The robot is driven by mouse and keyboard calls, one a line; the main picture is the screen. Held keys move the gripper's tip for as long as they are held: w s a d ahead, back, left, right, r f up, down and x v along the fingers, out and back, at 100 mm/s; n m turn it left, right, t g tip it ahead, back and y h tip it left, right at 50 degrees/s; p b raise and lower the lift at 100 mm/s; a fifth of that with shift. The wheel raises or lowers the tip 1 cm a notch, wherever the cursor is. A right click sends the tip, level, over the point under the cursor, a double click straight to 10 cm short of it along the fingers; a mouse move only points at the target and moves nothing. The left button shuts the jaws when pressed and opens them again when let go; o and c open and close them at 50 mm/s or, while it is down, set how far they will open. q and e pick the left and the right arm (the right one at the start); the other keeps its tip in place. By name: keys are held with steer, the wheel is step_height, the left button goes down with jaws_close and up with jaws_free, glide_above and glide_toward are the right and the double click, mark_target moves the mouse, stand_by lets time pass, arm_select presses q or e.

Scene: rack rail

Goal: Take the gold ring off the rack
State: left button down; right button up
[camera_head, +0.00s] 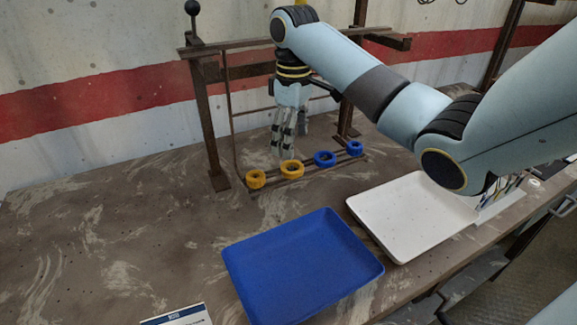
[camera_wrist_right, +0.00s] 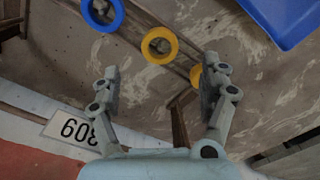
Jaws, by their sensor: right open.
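Two gold rings sit side by side low on the dark rack rail in the head view, a left one (camera_head: 255,184) and a right one (camera_head: 292,175). My right gripper (camera_head: 291,148) points down just behind and above the right gold ring. It is open and empty, apart from the rings. In the right wrist view, one gold ring (camera_wrist_right: 146,51) shows ahead of the gap between my fingers (camera_wrist_right: 160,76). The other gold ring (camera_wrist_right: 194,74) is partly hidden by the right-hand finger. My left gripper is out of view.
Two blue rings (camera_head: 325,163) sit farther right on the rail. The rack's left post (camera_head: 207,130) and top bar (camera_head: 225,45) stand around my right gripper. A blue tray (camera_head: 300,265) and a white tray (camera_head: 410,215) lie in front. The table's left part is clear.

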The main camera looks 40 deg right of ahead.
mark_target(292, 165)
steer(key=shift+f, duration=0.9)
step_height(292, 165, down, 5)
steer(key=shift+r, duration=0.2)
steer(key=shift+f, duration=0.35)
steer(key=shift+c, duration=0.3)
steer(key=c, duration=1.1)
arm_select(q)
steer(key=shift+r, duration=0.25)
arm_select(e)
steer(key=shift+c, duration=0.4)
steer(key=shift+r, duration=0.2)
